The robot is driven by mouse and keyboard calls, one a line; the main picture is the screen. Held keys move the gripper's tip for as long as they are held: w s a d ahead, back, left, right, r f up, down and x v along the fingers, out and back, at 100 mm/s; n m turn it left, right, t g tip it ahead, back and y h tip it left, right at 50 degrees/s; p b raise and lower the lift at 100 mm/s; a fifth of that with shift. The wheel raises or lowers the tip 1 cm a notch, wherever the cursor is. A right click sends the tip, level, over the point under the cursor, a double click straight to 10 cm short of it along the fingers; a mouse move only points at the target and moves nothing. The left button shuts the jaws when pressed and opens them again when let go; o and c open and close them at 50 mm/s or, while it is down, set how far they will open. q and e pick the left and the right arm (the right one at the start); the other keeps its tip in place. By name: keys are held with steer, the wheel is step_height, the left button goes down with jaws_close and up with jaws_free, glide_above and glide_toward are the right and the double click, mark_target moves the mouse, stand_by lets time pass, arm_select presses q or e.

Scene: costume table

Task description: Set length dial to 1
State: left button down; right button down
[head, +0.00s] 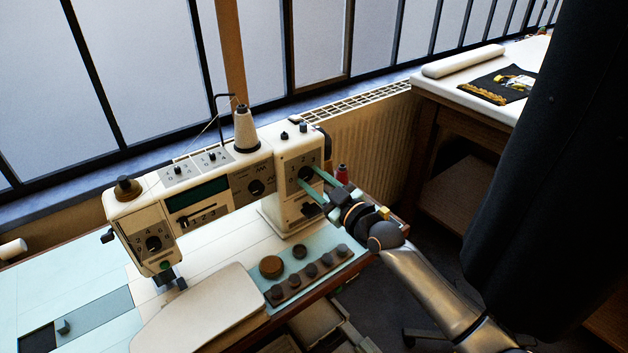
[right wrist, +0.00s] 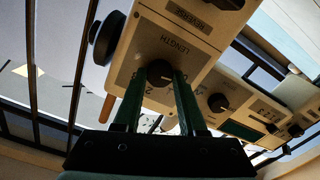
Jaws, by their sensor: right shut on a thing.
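The cream sewing machine (head: 207,189) stands on its table. Its length dial (head: 305,173) is a dark round knob on the right-hand column. In the right wrist view, the length dial (right wrist: 160,73) sits beside the printed word LENGTH, with numerals around it, partly hidden by the fingers. My right gripper (head: 307,177) reaches in from the right, its green fingers shut on the dial's two sides. The right gripper (right wrist: 160,82) shows the same grip in the wrist view. I cannot tell which number the dial points to. My left gripper is not in view.
Another dark dial (head: 256,187) is left of the length dial, and a thread cone (head: 245,130) stands on top. A strip of dark knobs (head: 311,272) lies on the table in front. A red spool (head: 342,173) is close behind my gripper.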

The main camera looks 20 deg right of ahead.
steer(key=shift+m, duration=0.3)
steer(key=m+p, duration=0.1)
steer(key=m, duration=0.2)
steer(key=shift+m, duration=0.4)
steer(key=m, duration=0.5)
steer(key=shift+p, duration=0.3)
steer(key=shift+m, duration=0.3)
steer(key=shift+c, duration=2.3)
jaws_free()
steer(key=v, duration=1.2)
steer(key=shift+s, duration=0.25)
